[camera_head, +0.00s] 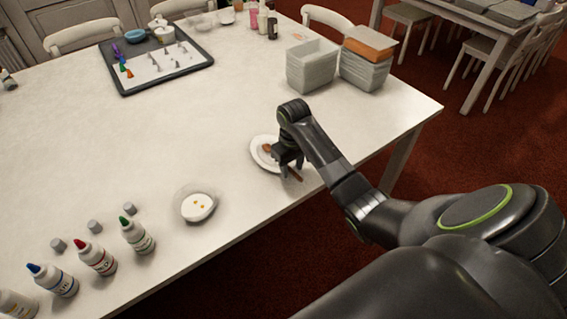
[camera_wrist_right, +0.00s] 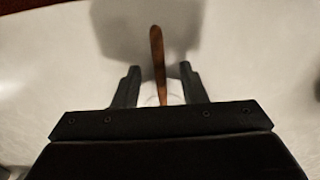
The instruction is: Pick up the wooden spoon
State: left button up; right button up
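The wooden spoon lies on a small white plate (camera_head: 257,157) near the table's front edge. Its bowl (camera_head: 266,147) shows on the plate and its handle end (camera_head: 297,175) sticks out past the gripper. My right gripper (camera_head: 289,165) is over the plate's right side and covers the spoon's middle. In the right wrist view, the brown handle (camera_wrist_right: 157,50) runs between the two fingers of my right gripper (camera_wrist_right: 158,70). The fingers are apart, with a gap on each side of the handle. My left gripper is out of view.
Several bottles with coloured tips (camera_head: 97,258) stand at the front left. A dark tray (camera_head: 125,88) with piping tips lies at the back left. Grey bins (camera_head: 312,66) stand at the back right. The middle of the table is clear.

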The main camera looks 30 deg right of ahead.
jog(key=shift+f, duration=0.15)
grip_shut()
notch_tip(320, 180, up, 5)
jog(key=shift+w+r, duration=0.1)
notch_tip(320, 180, up, 4)
jog(key=p, duration=0.2)
jog(key=shift+f+p, duration=0.25)
jog(key=shift+p, duration=0.05)
jog(key=shift+r+p, duration=0.7)
jog(key=shift+p, duration=0.05)
